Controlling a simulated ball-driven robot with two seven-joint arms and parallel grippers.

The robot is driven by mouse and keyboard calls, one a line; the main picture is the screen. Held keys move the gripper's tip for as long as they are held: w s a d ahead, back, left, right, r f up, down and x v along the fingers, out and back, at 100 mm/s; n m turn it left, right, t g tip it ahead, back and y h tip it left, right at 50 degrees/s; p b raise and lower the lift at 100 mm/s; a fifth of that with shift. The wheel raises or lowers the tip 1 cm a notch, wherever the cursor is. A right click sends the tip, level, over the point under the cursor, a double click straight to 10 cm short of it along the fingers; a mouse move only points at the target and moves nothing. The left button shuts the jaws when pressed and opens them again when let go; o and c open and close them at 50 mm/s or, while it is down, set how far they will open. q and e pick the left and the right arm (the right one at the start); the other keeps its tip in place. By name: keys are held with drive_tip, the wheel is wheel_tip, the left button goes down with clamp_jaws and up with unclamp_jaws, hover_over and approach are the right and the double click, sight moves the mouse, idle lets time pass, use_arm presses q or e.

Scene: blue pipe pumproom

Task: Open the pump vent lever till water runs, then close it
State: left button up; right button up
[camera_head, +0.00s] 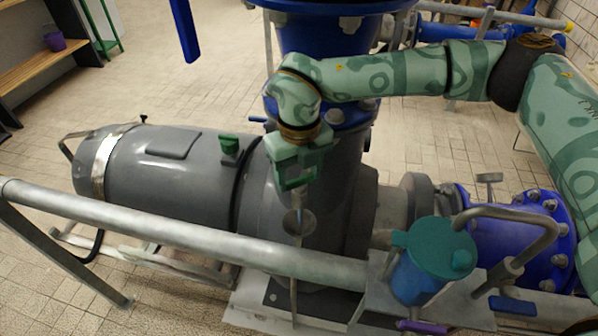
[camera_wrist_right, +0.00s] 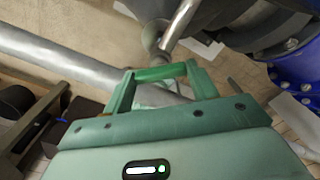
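My right gripper (camera_head: 296,184) comes down from above in front of the grey pump body (camera_head: 180,175). It is just above a thin upright metal rod with a round disc (camera_head: 299,222). In the right wrist view the gripper fingers (camera_wrist_right: 162,80) show with a bright green bar across between them. I cannot tell whether this bar is part of the fingers or a handle. A metal pipe with a round end (camera_wrist_right: 154,34) lies beyond the fingers. I cannot pick out the vent lever for certain, and I see no running water. My left gripper is not in view.
A grey rail (camera_head: 180,226) crosses in front of the pump. A blue pot with a teal lid (camera_head: 432,245) stands at the right beside a bent metal pipe (camera_head: 510,213). A purple handle (camera_head: 424,327) sits below it.

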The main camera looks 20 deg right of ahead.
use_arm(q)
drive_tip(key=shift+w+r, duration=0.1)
use_arm(e)
drive_tip(key=shift+r+m+p, duration=0.2)
drive_tip(key=shift+m+p, duration=0.1)
drive_tip(key=shift+p, duration=0.3)
drive_tip(key=m+p, duration=0.5)
drive_tip(key=p, duration=0.2)
drive_tip(key=shift+r, duration=0.15)
drive_tip(key=shift+f+m+p, duration=0.2)
drive_tip(key=shift+m+p, duration=0.9)
drive_tip(key=shift+p, duration=0.05)
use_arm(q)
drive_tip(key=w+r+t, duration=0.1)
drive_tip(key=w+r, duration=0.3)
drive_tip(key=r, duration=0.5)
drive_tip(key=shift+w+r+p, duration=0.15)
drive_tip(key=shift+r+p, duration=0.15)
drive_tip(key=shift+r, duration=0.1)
use_arm(e)
drive_tip(key=shift+f+m, duration=0.1)
drive_tip(key=shift+m, duration=0.2)
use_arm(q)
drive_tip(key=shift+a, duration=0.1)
use_arm(e)
drive_tip(key=shift+o, duration=0.2)
drive_tip(key=o, duration=1)
drive_tip(key=shift+c, duration=0.2)
